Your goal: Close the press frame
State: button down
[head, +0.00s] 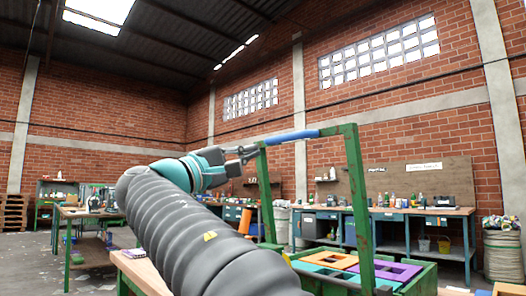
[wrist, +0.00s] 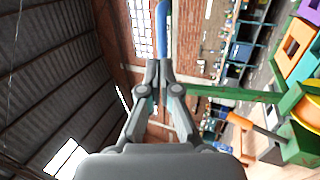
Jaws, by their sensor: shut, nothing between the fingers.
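The press frame (head: 355,195) is a green metal frame that stands raised, upright above the green bed of the press. Its top crossbar carries a blue grip (head: 290,136). My gripper (head: 252,151) is at the left top corner of the frame, just below the left end of the crossbar. In the wrist view my gripper (wrist: 160,68) has its fingers together with nothing between them. The blue grip (wrist: 161,28) shows just past the fingertips; I cannot tell whether they touch. A green bar of the frame (wrist: 235,94) runs off to the right there.
Orange, purple and teal square pieces (head: 330,260) lie in the green bed below the frame. Workbenches (head: 430,220) with bottles and tools line the far wall. A wooden tabletop (head: 140,270) is at lower left. The air above the frame is clear.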

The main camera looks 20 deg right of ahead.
aim_at(295, 135)
jog(key=p+x, duration=0.1)
jog(key=x, duration=1.2)
jog(key=shift+d+p, duration=0.1)
jog(key=shift+p, duration=0.3)
jog(key=shift+w, duration=0.1)
